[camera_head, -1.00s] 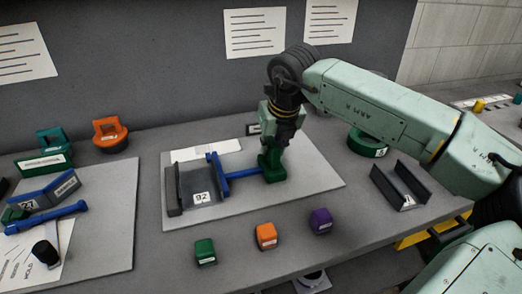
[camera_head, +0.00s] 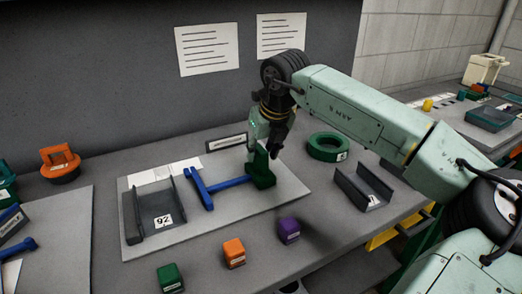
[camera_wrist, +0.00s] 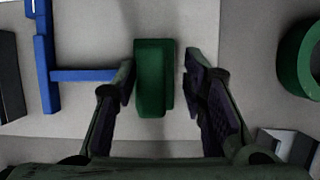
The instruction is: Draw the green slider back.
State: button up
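The green slider (camera_head: 261,170) is an upright green block on a light grey board (camera_head: 225,215). A blue rod (camera_head: 232,183) joins it to a blue crosspiece (camera_head: 199,188) on its left. The crosspiece stands just right of a dark grey channel (camera_head: 152,212) labelled 92, with a small gap between. My gripper (camera_head: 272,146) is over the block. In the wrist view, my open gripper (camera_wrist: 158,75) has one finger on each side of the green slider (camera_wrist: 151,80). A gap shows at the right finger; the left finger is close, and contact is unclear.
A green ring (camera_head: 328,147) and a second grey channel (camera_head: 363,187) lie to the right of the board. Green (camera_head: 170,278), orange (camera_head: 234,252) and purple (camera_head: 289,230) blocks stand along the front. An orange handled piece (camera_head: 60,163) is at the left.

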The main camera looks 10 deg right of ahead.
jog(key=shift+a, duration=0.1)
jog(key=v, duration=1.2)
